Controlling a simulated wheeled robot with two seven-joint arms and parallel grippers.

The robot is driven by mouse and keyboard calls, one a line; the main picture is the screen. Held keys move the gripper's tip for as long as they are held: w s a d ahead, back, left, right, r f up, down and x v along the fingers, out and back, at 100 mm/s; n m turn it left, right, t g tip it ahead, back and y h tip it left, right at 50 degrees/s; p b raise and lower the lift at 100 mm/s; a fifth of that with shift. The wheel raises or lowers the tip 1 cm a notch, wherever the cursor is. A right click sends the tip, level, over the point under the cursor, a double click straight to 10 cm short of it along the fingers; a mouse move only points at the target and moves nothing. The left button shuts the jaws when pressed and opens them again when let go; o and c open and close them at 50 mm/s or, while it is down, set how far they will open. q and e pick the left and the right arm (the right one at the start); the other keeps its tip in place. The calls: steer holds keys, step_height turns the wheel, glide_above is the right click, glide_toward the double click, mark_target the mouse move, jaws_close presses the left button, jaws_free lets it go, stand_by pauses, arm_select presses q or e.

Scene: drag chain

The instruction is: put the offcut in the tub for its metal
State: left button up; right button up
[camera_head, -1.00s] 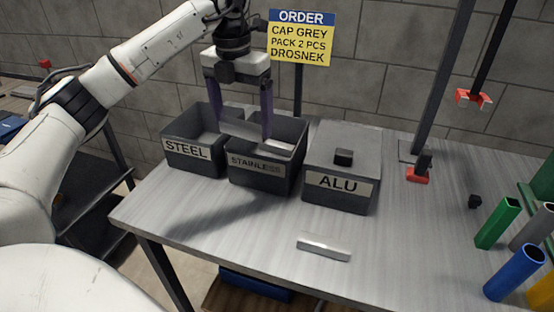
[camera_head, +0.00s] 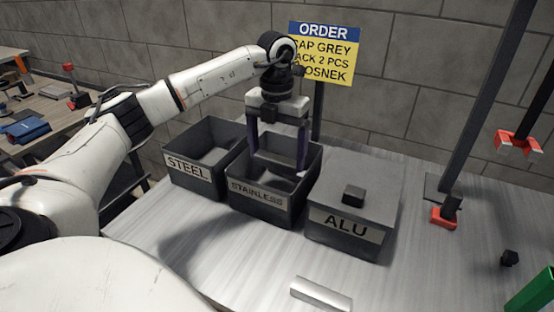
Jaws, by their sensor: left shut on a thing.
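My left gripper (camera_head: 277,160) points down at the stainless tub (camera_head: 264,205), a dark open box labelled STAINLESS. Its dark fingers stand apart, with their tips inside the tub opening. It is shut on a grey metal offcut, which is hard to make out now against the tub's grey inside. The open steel tub (camera_head: 187,170) stands to the left. The alu tub (camera_head: 345,228) stands to the right, covered by a grey lid (camera_head: 375,178) with a black knob (camera_head: 354,194). My right gripper is not in view.
A silvery metal piece (camera_head: 320,294) lies on the table in front of the tubs. An order sign (camera_head: 324,52) stands behind them. At the right are a post with a red-based clamp (camera_head: 444,216), a hanging red-and-white part (camera_head: 517,142) and a green tube (camera_head: 533,292).

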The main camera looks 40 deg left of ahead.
mark_target(277, 157)
arm_select(q)
steer(key=shift+f, duration=1.6)
steer(key=o, duration=1)
step_height(277, 157, up, 13)
steer(key=shift+r+p, duration=0.1)
steer(key=shift+p, duration=0.3)
